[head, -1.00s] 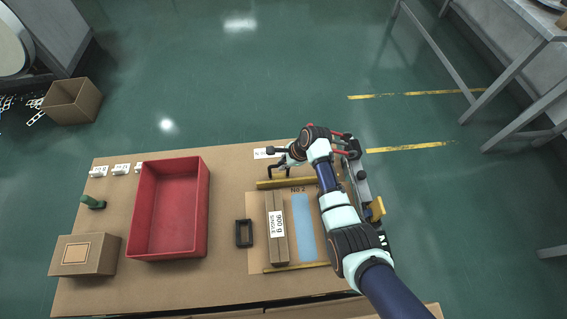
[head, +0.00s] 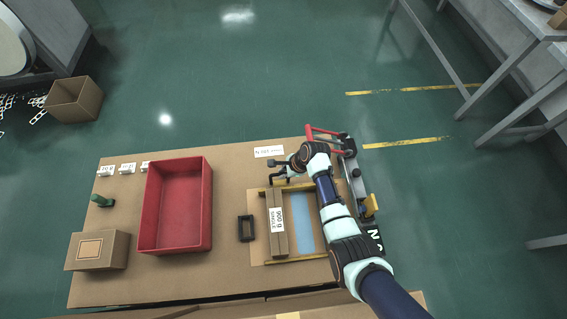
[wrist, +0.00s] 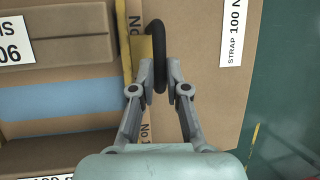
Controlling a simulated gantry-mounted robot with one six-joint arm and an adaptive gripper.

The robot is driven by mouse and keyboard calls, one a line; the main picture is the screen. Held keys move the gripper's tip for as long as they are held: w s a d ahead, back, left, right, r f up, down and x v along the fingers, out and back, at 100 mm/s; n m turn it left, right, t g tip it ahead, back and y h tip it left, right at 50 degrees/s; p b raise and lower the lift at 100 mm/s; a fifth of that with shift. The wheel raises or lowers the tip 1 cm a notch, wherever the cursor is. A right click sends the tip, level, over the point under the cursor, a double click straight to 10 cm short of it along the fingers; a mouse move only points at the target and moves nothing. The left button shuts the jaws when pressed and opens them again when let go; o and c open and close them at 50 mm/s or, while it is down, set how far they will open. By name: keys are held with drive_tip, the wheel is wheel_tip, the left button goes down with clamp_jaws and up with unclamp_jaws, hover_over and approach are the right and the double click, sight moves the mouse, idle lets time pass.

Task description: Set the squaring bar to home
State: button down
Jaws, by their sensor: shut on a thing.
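The squaring bar, a thin yellow bar (head: 318,188), lies across the far side of the work area, beyond the blue strip (head: 304,224). In the wrist view the bar (wrist: 126,50) runs up the picture, with a brass-coloured block and a black loop handle (wrist: 155,28) on it. My gripper (wrist: 161,82) is shut on the black handle, one finger on each side. In the head view my gripper (head: 281,177) is at the bar's left end, partly hidden by my wrist. The bar's right end is partly covered by my arm.
A second yellow rail (head: 292,261) crosses the near side. A black-and-red device (head: 352,175) stands beside my arm.

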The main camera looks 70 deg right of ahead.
drive_tip(key=c, duration=1.5)
unclamp_jaws()
drive_tip(key=shift+a, duration=0.1)
drive_tip(key=o, duration=0.3)
drive_tip(key=shift+s+a, duration=0.15)
drive_tip(key=shift+a, duration=0.05)
drive_tip(key=shift+d, duration=0.1)
drive_tip(key=shift+r, duration=0.1)
drive_tip(key=v, duration=1.1)
drive_tip(key=shift+s+d+r, duration=0.1)
drive_tip(key=shift+s+r, duration=0.1)
drive_tip(key=shift+r, duration=0.15)
